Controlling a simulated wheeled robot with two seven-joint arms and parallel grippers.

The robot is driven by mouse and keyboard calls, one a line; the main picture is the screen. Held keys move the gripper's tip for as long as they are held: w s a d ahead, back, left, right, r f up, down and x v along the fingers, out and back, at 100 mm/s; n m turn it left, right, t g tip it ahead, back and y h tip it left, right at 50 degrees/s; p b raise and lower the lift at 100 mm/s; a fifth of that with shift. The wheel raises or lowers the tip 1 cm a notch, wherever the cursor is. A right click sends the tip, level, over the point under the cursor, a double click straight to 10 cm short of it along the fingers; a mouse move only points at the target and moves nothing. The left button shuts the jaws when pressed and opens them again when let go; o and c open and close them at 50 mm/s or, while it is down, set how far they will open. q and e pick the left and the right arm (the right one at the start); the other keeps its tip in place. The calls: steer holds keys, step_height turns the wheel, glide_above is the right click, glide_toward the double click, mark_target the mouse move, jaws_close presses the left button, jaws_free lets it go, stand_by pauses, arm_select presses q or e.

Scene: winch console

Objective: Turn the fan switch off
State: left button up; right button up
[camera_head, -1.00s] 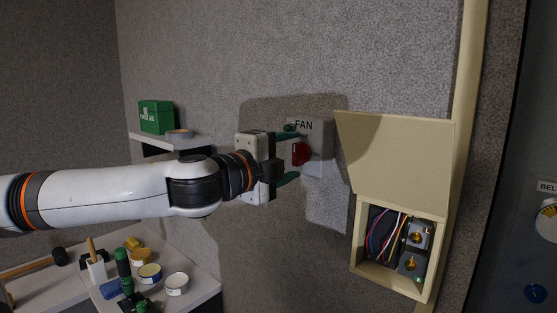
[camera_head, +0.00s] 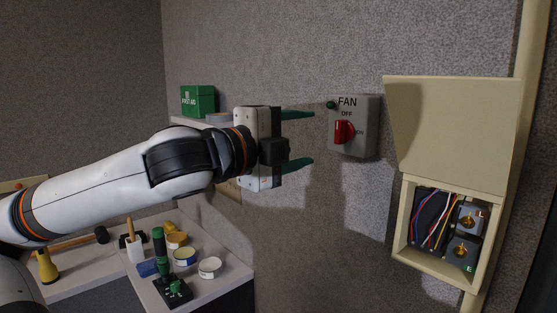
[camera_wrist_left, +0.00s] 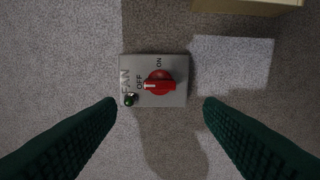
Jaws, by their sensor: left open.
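The fan switch is a red knob (camera_head: 344,132) on a grey box (camera_head: 366,143) marked FAN, on the wall. OFF is printed above the knob and ON to its right. In the left wrist view the red knob (camera_wrist_left: 160,83) has a white mark pointing to the OFF side. A dark green lamp (camera_wrist_left: 129,99) sits on a corner of the box; I cannot tell whether it is lit. My left gripper (camera_head: 303,138) is open and empty, to the left of the box and apart from it. My right gripper is not in view.
A beige box (camera_head: 398,228) with a raised lid (camera_head: 446,130) and exposed wires is on the wall at right. A green first-aid box (camera_head: 197,100) stands on a shelf behind my left gripper. A bench (camera_head: 224,262) with cans and tools is below. The wall between gripper and switch is clear.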

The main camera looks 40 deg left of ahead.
arm_select(q)
steer(key=s+b, duration=0.2)
steer(key=s, duration=0.2)
steer(key=shift+s+a+b, duration=0.1)
steer(key=shift+a+b, duration=0.05)
steer(key=shift+b, duration=0.15)
steer(key=shift+f, duration=0.1)
